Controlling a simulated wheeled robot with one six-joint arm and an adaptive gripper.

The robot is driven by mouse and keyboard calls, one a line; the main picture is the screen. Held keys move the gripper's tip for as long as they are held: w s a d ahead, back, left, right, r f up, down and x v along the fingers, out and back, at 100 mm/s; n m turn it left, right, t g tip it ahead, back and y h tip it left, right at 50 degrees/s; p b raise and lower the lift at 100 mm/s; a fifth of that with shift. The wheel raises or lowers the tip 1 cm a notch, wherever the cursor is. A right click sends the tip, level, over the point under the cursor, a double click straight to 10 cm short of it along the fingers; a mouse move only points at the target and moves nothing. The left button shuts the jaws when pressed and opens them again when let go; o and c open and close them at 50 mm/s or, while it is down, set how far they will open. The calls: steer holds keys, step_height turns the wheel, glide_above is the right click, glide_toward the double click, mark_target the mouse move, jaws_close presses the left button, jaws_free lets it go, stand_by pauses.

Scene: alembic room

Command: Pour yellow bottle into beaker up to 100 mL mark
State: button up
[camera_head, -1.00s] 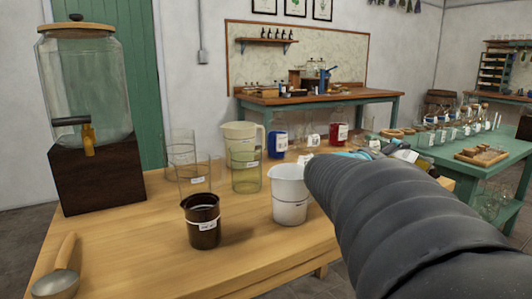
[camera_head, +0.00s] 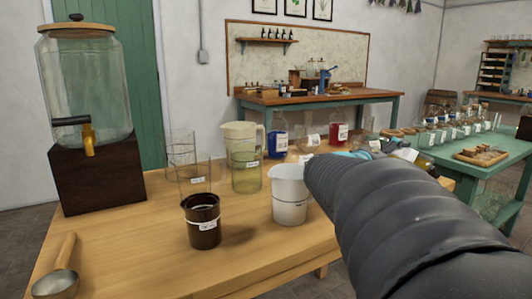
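My arm reaches in from the lower right and hides most of my gripper (camera_head: 368,152); only teal and dark bits show past it, so its fingers cannot be made out. A small dark-yellow bottle-like shape (camera_head: 426,164) with a pale label beside it shows just beyond my arm at the right; I cannot tell whether it is held. Several beakers stand upright on the wooden table: a white one (camera_head: 289,196) close left of my arm, a dark brown one (camera_head: 202,222), a tall greenish clear one (camera_head: 246,166) and clear glass ones (camera_head: 193,177). Their marks are too small to read.
A cream pitcher (camera_head: 240,133), a blue bottle (camera_head: 278,138) and a red bottle (camera_head: 338,134) stand farther back. A large glass dispenser (camera_head: 85,90) on a dark block is at the left, a scoop (camera_head: 58,280) at the front left. The table's front middle (camera_head: 150,262) is clear.

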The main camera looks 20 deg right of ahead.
steer(key=shift+r+n, duration=0.4)
steer(key=shift+r, duration=0.15)
stand_by(3.1)
stand_by(1.4)
steer(key=shift+f+m, duration=0.7)
steer(key=shift+f, duration=0.05)
steer(key=shift+f+m+t+y, duration=0.3)
steer(key=shift+f+m, duration=0.35)
steer(key=shift+m, duration=0.25)
step_height(320, 180, down, 2)
steer(key=m+y, duration=0.1)
steer(key=m, duration=0.2)
steer(key=shift+s+t, duration=0.15)
steer(key=shift+t, duration=0.25)
steer(key=shift+f+m+t+y, duration=0.35)
steer(key=shift+m+y, duration=0.25)
steer(key=shift+m, duration=0.3)
steer(key=shift+w+a+f+m+t+y, duration=0.2)
steer(key=shift+w+m+t+y, duration=0.25)
steer(key=shift+m, duration=0.55)
steer(key=shift+w+a+r+m+t+y, duration=0.1)
steer(key=shift+w+a+m+t+y, duration=0.2)
steer(key=shift+w+m, duration=0.3)
steer(key=shift+w+a+m+t+y, duration=0.15)
steer(key=shift+w+m+t, duration=0.25)
steer(key=shift+m, duration=0.3)
